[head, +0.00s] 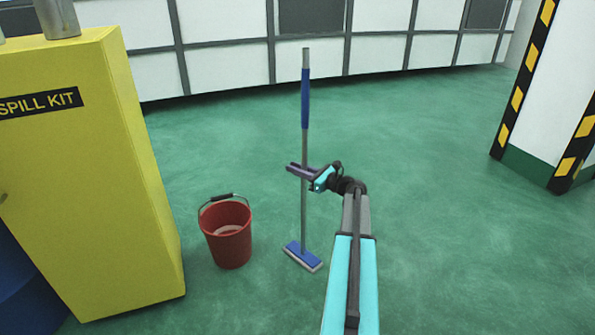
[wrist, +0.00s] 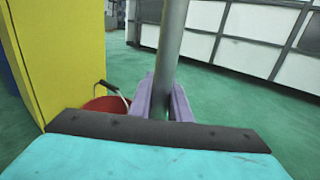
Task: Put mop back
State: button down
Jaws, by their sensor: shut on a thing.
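The mop (head: 304,150) stands upright, with a grey pole, a blue grip near its top and a flat blue head (head: 303,256) low at the floor. I cannot tell whether the head touches the floor. My gripper (head: 302,171) is shut on the pole, below the blue grip. In the wrist view the grey pole (wrist: 172,45) runs up between the purple fingers of my gripper (wrist: 170,103). A red bucket (head: 228,235) with a raised handle stands on the floor just left of the mop head. It shows partly in the wrist view (wrist: 105,104), mostly hidden.
A tall yellow spill kit cabinet (head: 95,190) stands left of the bucket. A column with black and yellow stripes (head: 545,110) stands at the right. The green floor (head: 430,170) is clear between mop and column.

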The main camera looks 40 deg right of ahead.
dwell(0.4)
jog(key=c, duration=1.7)
grip_release()
jog(key=shift+o, duration=0.2)
jog(key=shift+r, duration=0.1)
jog(key=p+v, duration=0.3)
jog(key=v, duration=0.9)
jog(key=shift+s, duration=0.15)
